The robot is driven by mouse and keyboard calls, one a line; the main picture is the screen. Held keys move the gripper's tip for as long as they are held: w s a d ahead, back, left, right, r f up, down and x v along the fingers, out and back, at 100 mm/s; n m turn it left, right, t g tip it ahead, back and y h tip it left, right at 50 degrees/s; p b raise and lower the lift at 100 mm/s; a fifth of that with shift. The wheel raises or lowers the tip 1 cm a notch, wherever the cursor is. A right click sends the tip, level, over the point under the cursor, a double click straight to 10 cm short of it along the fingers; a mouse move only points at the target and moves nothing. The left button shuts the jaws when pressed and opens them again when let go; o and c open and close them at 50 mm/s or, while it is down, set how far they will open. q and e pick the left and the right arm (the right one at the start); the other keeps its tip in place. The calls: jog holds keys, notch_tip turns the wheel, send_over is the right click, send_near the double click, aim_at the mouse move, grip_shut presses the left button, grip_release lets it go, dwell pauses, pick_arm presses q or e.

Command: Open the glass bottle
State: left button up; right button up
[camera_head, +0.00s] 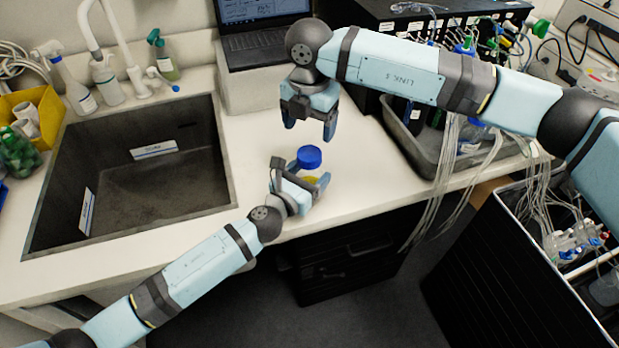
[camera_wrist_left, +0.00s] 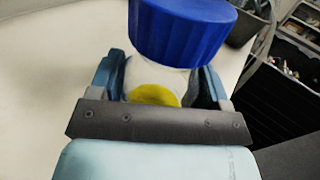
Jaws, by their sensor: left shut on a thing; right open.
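The glass bottle (camera_wrist_left: 160,80) has a blue screw cap (camera_head: 309,157) and something yellow low on its body. It stands on the white counter near the front edge, right of the sink. The cap is on the bottle. My left gripper (camera_head: 306,184) is shut around the bottle's body below the cap; in the left wrist view its fingers (camera_wrist_left: 160,85) lie on both sides of the glass. My right gripper (camera_head: 309,122) is open and empty, pointing down above and behind the cap, apart from it. Much of the bottle is hidden by the left gripper in the head view.
A dark sink (camera_head: 130,185) lies to the left. A laptop (camera_head: 262,28) stands at the back. A grey tray (camera_head: 470,160) with bottles and tubing is on the right, and tubes hang over the counter edge. Counter around the bottle is clear.

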aim_at(309, 153)
pick_arm(q)
jog(key=shift+c, duration=0.8)
pick_arm(e)
jog(key=m, duration=0.2)
jog(key=shift+s+a+m, duration=0.15)
jog(key=shift+a+m, duration=0.15)
jog(key=shift+m, duration=0.1)
jog(key=m, duration=0.3)
jog(key=shift+a+m, duration=0.1)
jog(key=shift+m, duration=0.3)
jog(key=m, duration=0.6)
jog(key=shift+d+f+m, duration=0.1)
jog(key=shift+d+m, duration=0.3)
jog(key=shift+f, duration=3.9)
